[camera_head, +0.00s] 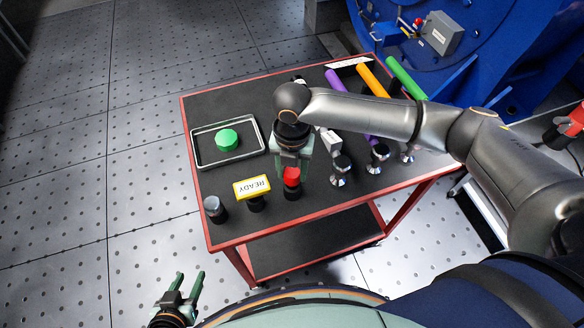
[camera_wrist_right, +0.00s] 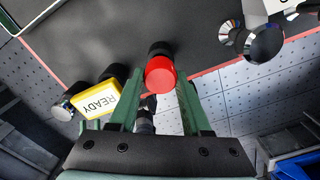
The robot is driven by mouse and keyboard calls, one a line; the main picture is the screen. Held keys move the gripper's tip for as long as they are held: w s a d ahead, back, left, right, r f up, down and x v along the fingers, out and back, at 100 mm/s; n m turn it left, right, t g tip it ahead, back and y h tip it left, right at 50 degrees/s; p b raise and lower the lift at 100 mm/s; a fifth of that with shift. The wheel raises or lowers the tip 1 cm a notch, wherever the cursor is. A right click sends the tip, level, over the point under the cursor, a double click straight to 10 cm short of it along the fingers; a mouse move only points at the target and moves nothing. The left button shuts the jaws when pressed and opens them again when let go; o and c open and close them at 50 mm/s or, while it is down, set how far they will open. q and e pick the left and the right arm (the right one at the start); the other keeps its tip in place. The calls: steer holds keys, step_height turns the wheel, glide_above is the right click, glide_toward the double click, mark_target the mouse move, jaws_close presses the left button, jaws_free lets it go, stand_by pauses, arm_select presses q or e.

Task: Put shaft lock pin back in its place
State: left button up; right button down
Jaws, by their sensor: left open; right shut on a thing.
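A pin with a round red head (camera_head: 291,174), which I take to be the shaft lock pin, is at the front edge of the table, at a black holder. My right gripper (camera_head: 292,168) is over it from above, shut on the red head. In the right wrist view the red head (camera_wrist_right: 160,77) lies between the fingertips, with a black cylinder (camera_wrist_right: 160,48) behind it. Whether the pin is fully seated in the holder is hidden. My left gripper (camera_head: 186,288) is open and empty, off the table at the lower left.
A yellow READY tag (camera_head: 252,187) and a grey-capped cylinder (camera_head: 215,209) stand to the left. A tray (camera_head: 197,156) holds a green knob (camera_head: 226,139). Chrome-ended tools with purple (camera_head: 334,80), orange (camera_head: 372,80) and green (camera_head: 405,78) handles lie at right. A blue machine (camera_head: 480,50) stands behind.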

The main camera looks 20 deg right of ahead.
steer(key=shift+f+b, duration=0.5)
steer(key=shift+f, duration=0.7)
steer(key=shift+c, duration=1.4)
jaws_free()
steer(key=shift+r, duration=0.1)
step_height(320, 180, up, 12)
steer(key=shift+r, duration=0.25)
